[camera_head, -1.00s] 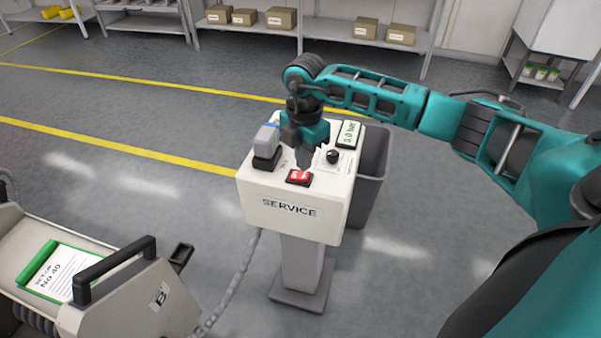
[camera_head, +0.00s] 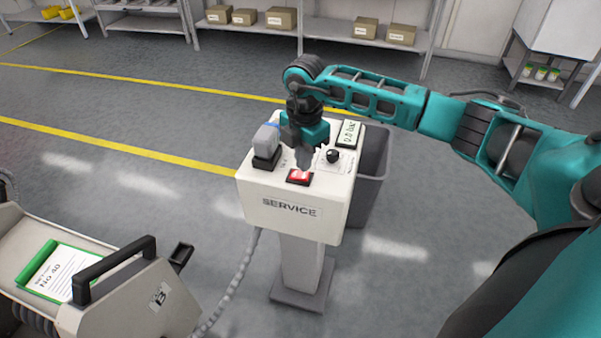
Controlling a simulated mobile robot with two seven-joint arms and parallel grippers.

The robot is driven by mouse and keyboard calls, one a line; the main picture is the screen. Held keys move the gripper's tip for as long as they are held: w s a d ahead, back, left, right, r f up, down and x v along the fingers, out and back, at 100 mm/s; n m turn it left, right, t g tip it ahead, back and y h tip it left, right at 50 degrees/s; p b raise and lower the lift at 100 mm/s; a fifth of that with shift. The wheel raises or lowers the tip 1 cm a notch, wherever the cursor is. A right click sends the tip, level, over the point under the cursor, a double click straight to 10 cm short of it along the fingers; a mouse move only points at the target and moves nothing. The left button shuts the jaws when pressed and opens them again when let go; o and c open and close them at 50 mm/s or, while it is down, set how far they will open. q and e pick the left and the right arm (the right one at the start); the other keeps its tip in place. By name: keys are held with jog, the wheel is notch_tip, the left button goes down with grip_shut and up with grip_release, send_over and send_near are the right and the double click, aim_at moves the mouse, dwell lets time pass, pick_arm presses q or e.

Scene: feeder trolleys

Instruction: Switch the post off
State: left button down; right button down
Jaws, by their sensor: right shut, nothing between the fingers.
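The service post (camera_head: 290,208) is a pale box on a grey column, lettered SERVICE on its front. On its sloped top sits a red rocker switch (camera_head: 299,177) in a black frame, lit bright red. A black knob (camera_head: 333,156), a small display (camera_head: 348,133) reading about 0.0 bar, and a grey plug-like block (camera_head: 266,147) are also on the top. My right gripper (camera_head: 303,167) is shut and empty, pointing down just behind the red switch; I cannot tell whether its tips touch it. My left gripper is not in view.
A trolley (camera_head: 125,296) with a black handle and a green-framed card stands at the lower left. A hose (camera_head: 237,280) runs from it to the post. A grey bin (camera_head: 372,170) stands behind the post. Shelves with boxes line the back.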

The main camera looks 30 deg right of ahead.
aim_at(304, 174)
jog(key=shift+f+b, duration=0.75)
jog(key=shift+f, duration=0.5)
dwell(0.3)
jog(key=shift+r+p, duration=1.5)
jog(key=shift+r, duration=0.15)
notch_tip(304, 174, up, 2)
jog(key=shift+r+p, duration=0.1)
jog(key=shift+p, duration=0.75)
jog(key=shift+r+p, duration=0.8)
jog(key=shift+r, duration=0.05)
